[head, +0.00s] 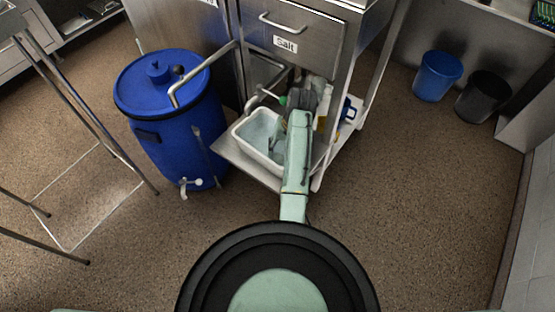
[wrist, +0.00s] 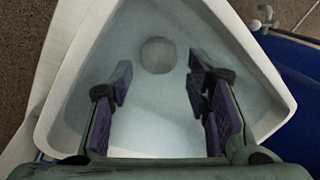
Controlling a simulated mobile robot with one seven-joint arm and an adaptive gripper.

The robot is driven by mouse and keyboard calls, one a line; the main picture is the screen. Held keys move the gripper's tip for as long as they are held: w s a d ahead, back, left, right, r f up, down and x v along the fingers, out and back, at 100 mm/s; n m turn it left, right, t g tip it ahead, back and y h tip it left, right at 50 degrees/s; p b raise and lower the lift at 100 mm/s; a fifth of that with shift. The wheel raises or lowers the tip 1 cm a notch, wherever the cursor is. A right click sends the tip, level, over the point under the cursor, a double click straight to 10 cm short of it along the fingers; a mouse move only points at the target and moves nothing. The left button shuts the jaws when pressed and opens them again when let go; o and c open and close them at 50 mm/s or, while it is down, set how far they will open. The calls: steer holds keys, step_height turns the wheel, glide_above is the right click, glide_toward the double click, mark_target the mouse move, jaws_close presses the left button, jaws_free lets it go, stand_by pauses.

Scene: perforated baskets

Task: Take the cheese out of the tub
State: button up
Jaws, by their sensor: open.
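The white tub (wrist: 262,62) fills most of the wrist view. It also shows in the head view (head: 241,134), on a low metal shelf under a drawer. A round, pale grey piece, which looks like the cheese (wrist: 158,54), lies on the tub's bottom near its narrow end. My gripper (wrist: 158,70) is open, with its purple-padded fingers pointing into the tub, one on each side of the cheese's line. The cheese shows beyond the fingertips, with nothing gripped. In the head view my arm covers part of the tub, and the cheese cannot be made out.
A blue lidded barrel (head: 172,115) stands just left of the tub. The drawer cabinet (head: 290,38) is above and behind it, with a metal post at the right. Blue (head: 437,76) and black (head: 483,97) bins stand far right. The floor between is clear.

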mark_target(279, 156)
steer(key=x, duration=0.4)
steer(key=shift+f+p, duration=0.15)
steer(key=shift+p, duration=0.15)
steer(key=shift+c, duration=0.3)
steer(key=c, duration=0.9)
